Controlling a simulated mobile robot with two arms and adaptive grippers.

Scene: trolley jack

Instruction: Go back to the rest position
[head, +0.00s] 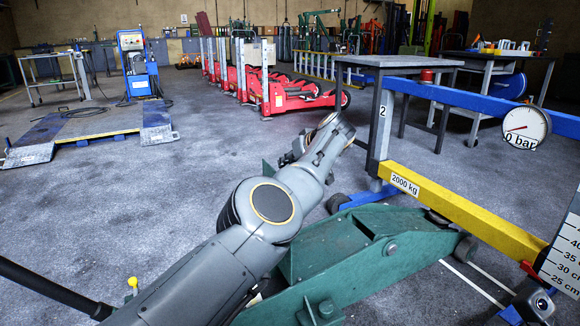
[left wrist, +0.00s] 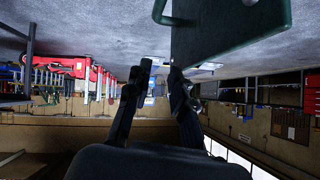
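The green trolley jack (head: 335,262) stands on the floor in the lower middle of the head view, partly behind my left arm. A green part also shows at the top of the left wrist view (left wrist: 230,25). A black bar and a yellow knob (head: 132,283) show at lower left, beside my arm. My left gripper (head: 335,125) is above and beyond the jack, small and partly hidden by its own wrist. In the left wrist view its two dark fingers (left wrist: 160,72) stand apart with nothing visible between them. My right gripper is not recognisable in either view.
A blue and yellow frame, its yellow beam (head: 465,213) marked 2000 kg, stands at right with a gauge (head: 525,128) reading 0 bar and a height scale (head: 566,252). A grey table (head: 400,62) and red jacks (head: 285,92) stand behind.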

